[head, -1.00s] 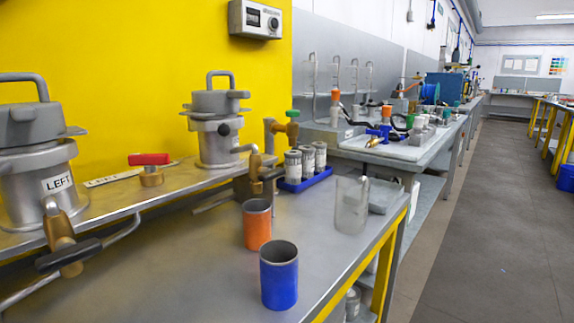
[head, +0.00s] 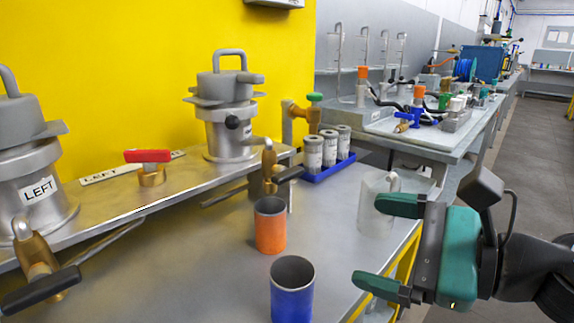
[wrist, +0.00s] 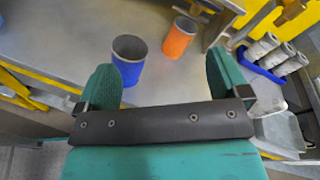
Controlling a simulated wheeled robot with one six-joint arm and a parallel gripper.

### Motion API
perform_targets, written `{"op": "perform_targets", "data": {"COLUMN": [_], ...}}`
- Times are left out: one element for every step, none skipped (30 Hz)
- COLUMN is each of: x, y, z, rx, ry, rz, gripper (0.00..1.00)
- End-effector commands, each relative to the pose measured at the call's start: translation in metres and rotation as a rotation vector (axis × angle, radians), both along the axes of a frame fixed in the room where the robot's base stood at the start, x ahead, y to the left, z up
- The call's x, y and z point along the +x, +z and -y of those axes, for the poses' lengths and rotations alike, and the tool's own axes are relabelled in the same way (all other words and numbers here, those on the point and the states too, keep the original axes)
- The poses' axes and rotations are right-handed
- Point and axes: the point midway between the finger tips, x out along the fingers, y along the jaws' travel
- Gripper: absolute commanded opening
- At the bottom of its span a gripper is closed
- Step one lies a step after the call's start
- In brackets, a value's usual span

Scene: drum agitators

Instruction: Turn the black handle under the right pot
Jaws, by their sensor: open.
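The right pot (head: 228,130) is a grey metal vessel with a clamped lid on the raised shelf. Below and right of it is a brass valve (head: 268,168) with a black handle (head: 289,174) pointing right. My gripper (head: 385,245) is at the right of the head view, open and empty, its green fingers pointing left. It is apart from the black handle, to its right and nearer the camera. In the wrist view my gripper (wrist: 163,72) is above the bench, facing the blue and orange cups. I cannot make out the black handle clearly there.
An orange cup (head: 270,226) and a blue cup (head: 292,290) stand on the bench below the handle. A clear beaker (head: 375,210) stands beside my upper finger. A blue rack (head: 328,172) holds grey bottles behind. The left pot (head: 30,165) has its own black handle (head: 40,291).

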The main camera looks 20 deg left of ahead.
Motion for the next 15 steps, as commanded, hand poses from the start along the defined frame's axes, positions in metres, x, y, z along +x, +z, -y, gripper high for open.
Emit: {"op": "perform_targets", "data": {"x": [0.012,0.018,0.025,0.03,0.033,0.037,0.039,0.041,0.043,0.044,0.045,0.046,0.048,0.05,0.052], "y": [0.003,0.005,0.006,0.007,0.008,0.008,0.009,0.009,0.01,0.011,0.012,0.013,0.014,0.014,0.015], "z": [-0.001,-0.001,0.0,0.0,0.001,0.001,0.0,0.0,-0.003,-0.005,-0.008,-0.013,-0.017,-0.022,-0.029], "rx": [0.08,0.124,0.177,0.208,0.234,0.261,0.275,0.284,0.291,0.294,0.294,0.292,0.292,0.291,0.29], "ry": [-0.067,-0.102,-0.141,-0.166,-0.184,-0.204,-0.213,-0.219,-0.224,-0.226,-0.224,-0.222,-0.222,-0.22,-0.221], "rz": [-0.134,-0.202,-0.281,-0.329,-0.369,-0.409,-0.429,-0.444,-0.454,-0.457,-0.457,-0.458,-0.457,-0.458,-0.457], "gripper": [0.94,0.94,0.94,0.94,0.94,0.94,0.94,0.94,0.94,0.94,0.94,0.94,0.94,0.94,0.94]}}
